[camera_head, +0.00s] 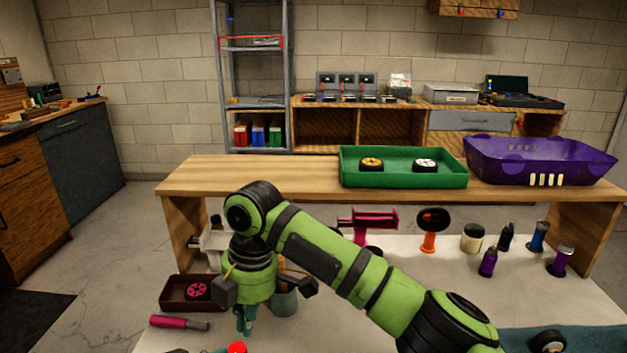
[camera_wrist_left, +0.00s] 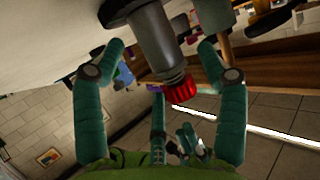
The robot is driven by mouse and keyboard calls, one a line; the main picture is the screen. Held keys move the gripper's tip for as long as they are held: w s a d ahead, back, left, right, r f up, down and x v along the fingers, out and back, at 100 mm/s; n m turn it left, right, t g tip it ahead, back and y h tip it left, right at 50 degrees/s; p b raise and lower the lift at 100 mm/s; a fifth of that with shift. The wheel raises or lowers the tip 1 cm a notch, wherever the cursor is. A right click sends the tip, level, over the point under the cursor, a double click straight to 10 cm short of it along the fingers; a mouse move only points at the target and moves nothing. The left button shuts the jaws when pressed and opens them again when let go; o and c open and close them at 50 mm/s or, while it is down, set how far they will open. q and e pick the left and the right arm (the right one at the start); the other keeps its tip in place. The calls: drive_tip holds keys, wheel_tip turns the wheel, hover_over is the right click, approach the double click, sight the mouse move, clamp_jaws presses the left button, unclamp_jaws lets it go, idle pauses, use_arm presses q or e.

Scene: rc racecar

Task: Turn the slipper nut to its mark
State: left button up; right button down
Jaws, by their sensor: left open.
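In the left wrist view, a red ribbed cap or nut (camera_wrist_left: 180,91) sits at the end of a grey cylinder (camera_wrist_left: 157,42); I cannot tell whether it is the slipper nut. My left gripper (camera_wrist_left: 163,48) is open, its teal fingers spread on either side of the cylinder with gaps. In the head view a small red round piece (camera_head: 237,348) shows at the bottom edge, mostly cut off. My right gripper (camera_head: 244,322) points down just above it, its teal fingertips close together; whether they are shut is unclear. No mark for the nut is visible.
A brown tray (camera_head: 172,305) with a pink wheel and a pink-handled tool (camera_head: 180,322) lie at left. A green tray (camera_head: 350,180) and purple bin (camera_head: 480,172) stand on the raised shelf. Several small bottles stand at right. My right arm crosses the middle of the table.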

use_arm(q)
drive_tip(key=v, duration=0.8)
drive_tip(key=shift+a+f, duration=0.1)
drive_tip(key=shift+f, duration=0.1)
drive_tip(key=shift+s+a+r, duration=0.3)
drive_tip(key=shift+s+r, duration=0.15)
drive_tip(key=shift+s, duration=0.05)
drive_tip(key=shift+f, duration=0.1)
